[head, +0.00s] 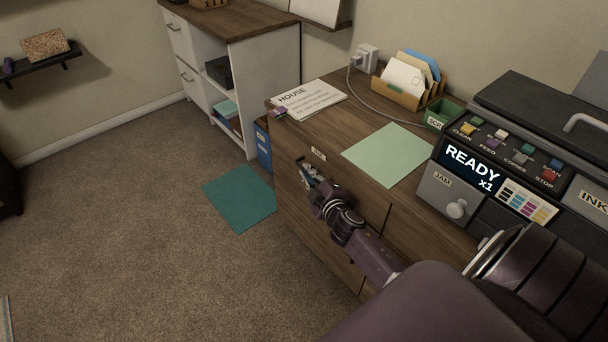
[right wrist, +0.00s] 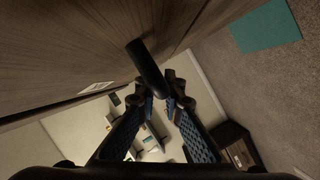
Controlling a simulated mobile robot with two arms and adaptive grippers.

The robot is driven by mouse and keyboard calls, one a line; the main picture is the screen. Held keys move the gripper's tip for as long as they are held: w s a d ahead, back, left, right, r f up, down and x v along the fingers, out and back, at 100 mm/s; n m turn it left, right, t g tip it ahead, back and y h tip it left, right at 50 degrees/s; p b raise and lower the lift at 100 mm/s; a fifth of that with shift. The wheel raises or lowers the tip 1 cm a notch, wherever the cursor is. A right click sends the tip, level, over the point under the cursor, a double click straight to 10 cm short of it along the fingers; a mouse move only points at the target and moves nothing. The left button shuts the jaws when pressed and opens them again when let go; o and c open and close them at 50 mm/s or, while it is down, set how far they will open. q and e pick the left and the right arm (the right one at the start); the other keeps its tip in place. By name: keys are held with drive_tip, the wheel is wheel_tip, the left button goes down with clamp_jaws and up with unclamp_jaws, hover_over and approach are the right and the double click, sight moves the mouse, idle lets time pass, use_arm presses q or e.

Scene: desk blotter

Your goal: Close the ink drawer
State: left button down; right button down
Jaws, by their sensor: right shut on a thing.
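A wooden desk drawer (head: 342,177) has a small pale label, too small to read for sure, just under the desktop edge. The label also shows in the right wrist view (right wrist: 97,87). My right gripper (head: 305,172) is at this drawer front, below the label. In the right wrist view its fingers (right wrist: 166,95) close on the dark handle (right wrist: 146,62). The drawer looks about flush with the desk front; I see no clear gap, and my arm hides part of the front. My left gripper is not in view.
A printer (head: 472,205) reading READY, with an INK label at its right, stands on the desktop. A green sheet (head: 388,154), papers (head: 308,99) and a letter holder (head: 408,88) lie behind. A teal mat (head: 240,197) lies on open carpet to the left.

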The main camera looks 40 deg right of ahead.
drive_tip(key=c, duration=2)
unclamp_jaws()
drive_tip(key=shift+d, duration=0.3)
drive_tip(key=shift+c, duration=0.2)
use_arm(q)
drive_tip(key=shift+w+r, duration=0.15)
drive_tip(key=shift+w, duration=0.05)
use_arm(e)
drive_tip(key=v, duration=1.2)
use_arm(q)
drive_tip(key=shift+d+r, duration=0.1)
use_arm(e)
drive_tip(key=shift+a+r, duration=0.1)
